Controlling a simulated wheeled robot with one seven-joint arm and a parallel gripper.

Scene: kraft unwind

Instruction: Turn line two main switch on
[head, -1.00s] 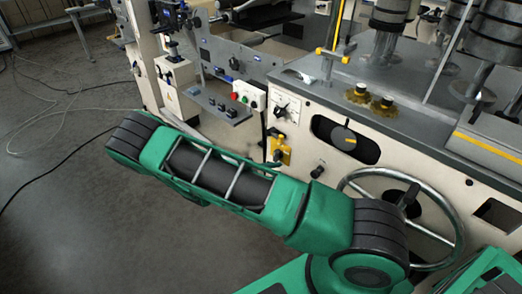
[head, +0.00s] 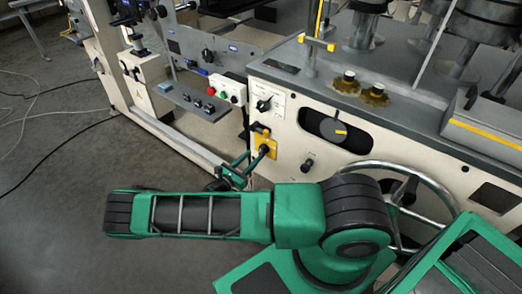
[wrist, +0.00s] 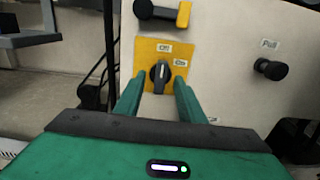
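A black rotary switch (wrist: 160,76) sits on a yellow plate (wrist: 147,50) marked Off at the top and On at the right. Its handle stands about upright, its pale mark pointing up towards Off. The yellow plate (head: 262,143) also shows in the head view, low on the cream machine front. My gripper (wrist: 159,82) is open, with one green finger on each side of the switch. Whether the fingers touch the switch cannot be told. In the head view my gripper (head: 240,168) is just left of and below the plate, partly hidden by my arm.
A black and yellow handle (wrist: 172,13) is just above the plate. A black Pull knob (wrist: 270,69) is to the right. A handwheel (head: 430,190) stands right of the plate, behind my arm. A shelf (head: 190,98) and cables are left. Grey floor is open at far left.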

